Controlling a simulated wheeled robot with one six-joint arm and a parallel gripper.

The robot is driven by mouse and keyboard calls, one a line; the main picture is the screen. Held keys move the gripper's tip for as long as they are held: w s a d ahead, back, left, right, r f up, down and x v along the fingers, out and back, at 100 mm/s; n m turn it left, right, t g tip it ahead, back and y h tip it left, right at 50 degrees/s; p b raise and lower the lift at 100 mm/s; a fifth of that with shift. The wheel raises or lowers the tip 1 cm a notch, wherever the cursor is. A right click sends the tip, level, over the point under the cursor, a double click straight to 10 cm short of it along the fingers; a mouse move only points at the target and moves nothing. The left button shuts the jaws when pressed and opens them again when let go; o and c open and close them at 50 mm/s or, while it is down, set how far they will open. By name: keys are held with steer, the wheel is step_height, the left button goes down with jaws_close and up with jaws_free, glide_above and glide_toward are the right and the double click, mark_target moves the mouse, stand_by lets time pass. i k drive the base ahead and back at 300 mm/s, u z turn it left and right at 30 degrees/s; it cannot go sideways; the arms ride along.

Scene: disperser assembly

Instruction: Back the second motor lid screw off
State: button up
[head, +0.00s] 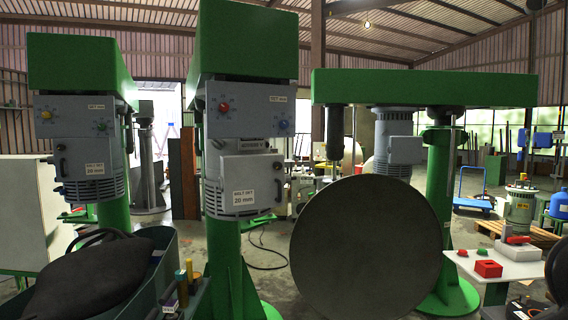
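A grey motor (395,135) hangs under the green head of the right-hand disperser, with a light box (405,150) on its side. The middle machine has a grey motor housing (245,185) with a closed cover labelled "BELT SET 20 mm". The left machine has a similar housing (90,155) with the same label. Another grey motor (520,205) stands upright at the right. No lid screw can be made out at this size, so I cannot tell how any screw sits. My gripper is not in view.
A large dark round disc (365,248) stands in front of the right-hand machine. A green-grey bin (160,260) with a dark bulky thing is at lower left. A white table (500,265) with red parts stands at lower right. Cables lie on the floor.

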mark_target(277, 165)
steer(key=i, duration=1.7)
steer(key=u, duration=1.25)
